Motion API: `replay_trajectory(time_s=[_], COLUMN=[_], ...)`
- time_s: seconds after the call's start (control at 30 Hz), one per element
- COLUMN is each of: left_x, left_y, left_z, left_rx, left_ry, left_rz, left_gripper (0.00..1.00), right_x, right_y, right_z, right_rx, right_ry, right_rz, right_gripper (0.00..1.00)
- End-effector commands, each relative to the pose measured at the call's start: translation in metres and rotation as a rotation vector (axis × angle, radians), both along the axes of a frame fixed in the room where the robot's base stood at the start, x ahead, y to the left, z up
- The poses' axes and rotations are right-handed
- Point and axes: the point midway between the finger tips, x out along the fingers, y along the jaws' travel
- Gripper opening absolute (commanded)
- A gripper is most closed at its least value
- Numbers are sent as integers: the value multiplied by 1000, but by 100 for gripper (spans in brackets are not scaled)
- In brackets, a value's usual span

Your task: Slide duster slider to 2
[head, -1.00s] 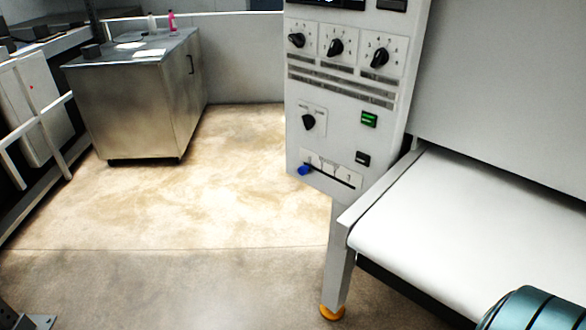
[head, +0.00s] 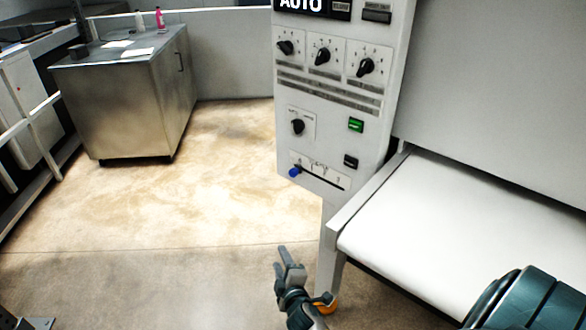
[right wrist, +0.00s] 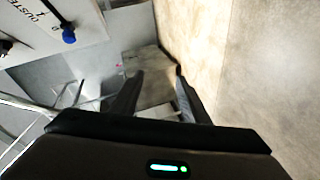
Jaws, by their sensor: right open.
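The duster slider's blue knob (head: 294,172) sits at the left end of a dark slot on the white control panel (head: 312,150). Small marks stand above the slot, too small to read surely. In the right wrist view the blue knob (right wrist: 69,36) is at the upper left, beside partly visible "DUSTE" lettering. My right gripper (head: 286,259) is open and empty, below the knob and apart from it in the head view. Its two fingers (right wrist: 158,75) show spread in the right wrist view, with the knob to their left. My left gripper is not in view.
Black rotary knobs (head: 322,56), a green button (head: 356,125) and a black switch (head: 351,161) are on the same panel. A white conveyor belt (head: 460,225) extends at right. A steel cabinet (head: 125,105) stands at back left. The floor left of the panel is clear.

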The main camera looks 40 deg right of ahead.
Motion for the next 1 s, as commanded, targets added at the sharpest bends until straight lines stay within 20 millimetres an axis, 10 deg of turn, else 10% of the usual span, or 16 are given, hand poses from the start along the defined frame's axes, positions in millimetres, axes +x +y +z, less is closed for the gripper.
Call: replay_trajectory(time_s=[0.1,0.3,1.0], left_x=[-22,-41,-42], left_y=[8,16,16], left_z=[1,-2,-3], left_rx=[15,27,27], left_ry=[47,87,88], left_rz=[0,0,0], left_gripper=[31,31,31], right_x=[16,18,17], right_y=[-37,-71,-73], right_z=[84,152,160], right_rx=[-201,-392,-419], right_ry=[-67,-102,-104], right_rz=[-64,-142,-156], right_gripper=[42,42,42])
